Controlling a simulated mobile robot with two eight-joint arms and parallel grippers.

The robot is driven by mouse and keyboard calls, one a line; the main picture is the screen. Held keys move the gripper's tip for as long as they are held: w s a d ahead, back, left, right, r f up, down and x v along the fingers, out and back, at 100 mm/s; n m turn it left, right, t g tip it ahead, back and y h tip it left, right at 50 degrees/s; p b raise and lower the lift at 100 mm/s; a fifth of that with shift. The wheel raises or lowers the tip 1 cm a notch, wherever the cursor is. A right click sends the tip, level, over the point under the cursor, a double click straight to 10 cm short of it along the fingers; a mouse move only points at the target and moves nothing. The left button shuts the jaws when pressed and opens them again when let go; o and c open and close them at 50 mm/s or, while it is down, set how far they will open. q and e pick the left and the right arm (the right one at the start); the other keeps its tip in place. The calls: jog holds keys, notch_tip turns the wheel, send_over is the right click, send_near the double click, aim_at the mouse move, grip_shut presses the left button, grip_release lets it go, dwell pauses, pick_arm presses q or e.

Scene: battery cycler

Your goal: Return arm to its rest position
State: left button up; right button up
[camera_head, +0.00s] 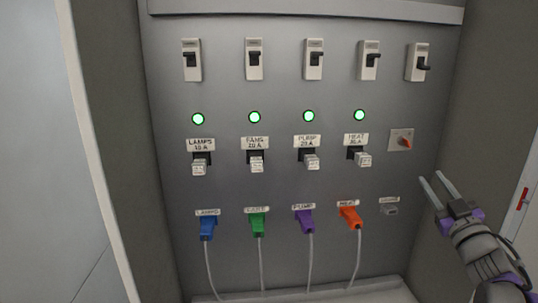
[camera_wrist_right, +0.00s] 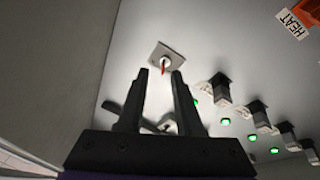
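In the right wrist view the gripper (camera_wrist_right: 160,72) also shows open and empty. The rotary switch (camera_wrist_right: 166,58) lies just beyond its fingertips there, and I see no contact. My right arm (camera_head: 482,250) comes in from the lower right. My left gripper is in neither view.
The grey panel (camera_head: 225,100) carries a top row of switches, green lit lamps (camera_head: 254,117) and labelled lower switches (camera_head: 311,160). Blue (camera_head: 207,228), green (camera_head: 257,224), purple (camera_head: 304,221) and orange (camera_head: 350,217) plugs have hanging cables. A grey socket (camera_head: 389,209) is plug-free. A side wall stands at right.

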jog(key=s+a+f+m+g, duration=0.1)
jog(key=s+a+f+g, duration=0.4)
jog(key=f, duration=0.8)
jog(key=s+a+f+m+g, duration=0.2)
jog(key=s+a+f+g, duration=0.3)
jog(key=s+a+f, duration=0.5)
jog(key=s+a+f+m+g, duration=0.1)
jog(key=s+a+f+g, duration=0.5)
jog(key=s+f, duration=0.7)
notch_tip(320, 180, down, 3)
jog(key=shift+s+a+f+m, duration=0.2)
jog(key=shift+a+m, duration=0.1)
jog(key=shift+a, duration=0.45)
jog(key=shift+d, duration=0.15)
